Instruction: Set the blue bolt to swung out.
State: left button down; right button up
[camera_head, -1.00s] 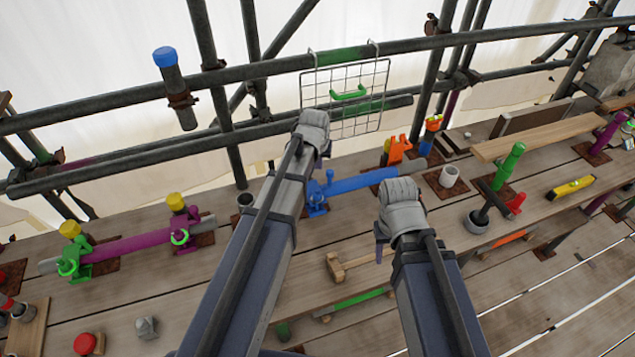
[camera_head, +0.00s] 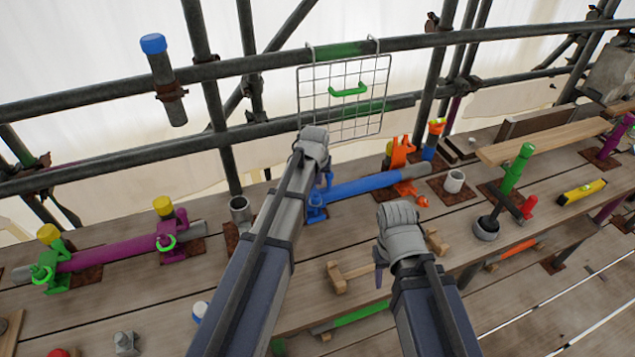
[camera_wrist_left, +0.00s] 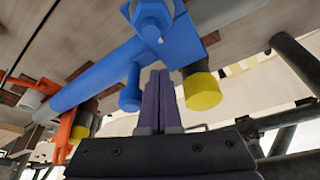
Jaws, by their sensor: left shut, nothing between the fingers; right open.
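The blue tube (camera_head: 365,184) lies on the deck with a blue coupler (camera_head: 316,207) at its left end, partly hidden behind my left arm. In the left wrist view the coupler (camera_wrist_left: 190,42) shows a blue hex nut (camera_wrist_left: 152,20), a short blue bolt-like peg (camera_wrist_left: 131,92) and a yellow cap (camera_wrist_left: 202,91). I cannot tell for sure which part is the bolt. My left gripper (camera_head: 314,150) is shut and empty; in the wrist view its fingertips (camera_wrist_left: 163,78) are close to the coupler, between peg and cap. Contact is unclear. My right gripper (camera_head: 392,250) is open and empty above the deck.
A wire panel (camera_head: 343,98) hangs behind my left gripper. An orange coupler (camera_head: 402,155) stands at the tube's right end. A purple tube (camera_head: 110,252) with couplers lies left. Scaffold rails cross behind.

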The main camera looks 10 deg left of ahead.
aim_at(316, 204)
pick_arm(q)
jog(key=s, duration=0.4)
jog(key=shift+s+d+r+p, duration=0.1)
jog(key=shift+s+d+p, duration=0.05)
jog(key=shift+d+p, duration=0.15)
